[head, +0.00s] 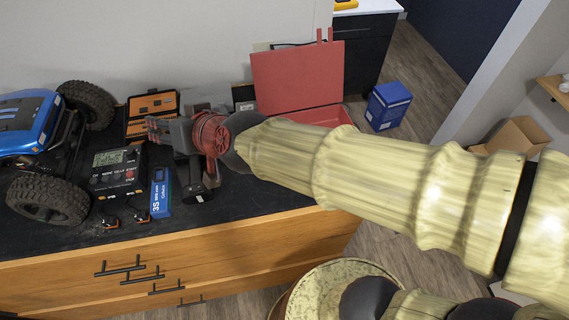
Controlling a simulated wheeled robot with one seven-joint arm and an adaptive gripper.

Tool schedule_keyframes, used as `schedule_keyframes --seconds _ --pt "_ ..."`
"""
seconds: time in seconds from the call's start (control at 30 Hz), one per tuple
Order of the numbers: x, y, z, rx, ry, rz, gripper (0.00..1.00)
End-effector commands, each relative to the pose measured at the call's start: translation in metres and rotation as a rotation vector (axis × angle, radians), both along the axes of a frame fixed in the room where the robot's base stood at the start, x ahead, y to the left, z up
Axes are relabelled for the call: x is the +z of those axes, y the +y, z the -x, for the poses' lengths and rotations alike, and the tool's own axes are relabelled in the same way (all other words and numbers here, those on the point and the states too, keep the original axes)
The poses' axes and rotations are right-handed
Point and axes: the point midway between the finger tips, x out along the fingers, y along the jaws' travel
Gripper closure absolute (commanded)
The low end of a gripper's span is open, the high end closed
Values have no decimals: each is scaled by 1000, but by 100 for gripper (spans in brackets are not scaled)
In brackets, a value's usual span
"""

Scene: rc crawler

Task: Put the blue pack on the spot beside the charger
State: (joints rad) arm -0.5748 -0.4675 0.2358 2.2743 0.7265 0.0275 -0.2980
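The blue pack (161,193) is a slim block with white "3S" lettering, on the dark bench top just right of the charger. The charger (117,172) is a black box with a grey display and small red marks. My gripper (153,128) is dark grey and points left, behind the pack and charger in the picture and in front of an orange-edged case. I see nothing held in it, but its finger gap is not clear. No marked spot shows; my arm covers part of the bench to the right.
A blue crawler (28,118) with big black tyres fills the bench's left. An open orange-edged case (152,104) lies behind the charger. A dark object (197,187) sits right of the pack. Small connectors (110,222) lie near the front edge. An open red box (298,78) stands at the back right.

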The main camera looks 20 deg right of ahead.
Motion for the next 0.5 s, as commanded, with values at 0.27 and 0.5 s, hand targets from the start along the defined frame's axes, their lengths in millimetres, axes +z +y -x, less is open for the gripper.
schedule_keyframes --seconds 0.27,0.5 --pt "-24 -138 58 -42 177 217 58" --pt "-54 -247 130 -191 375 405 58"
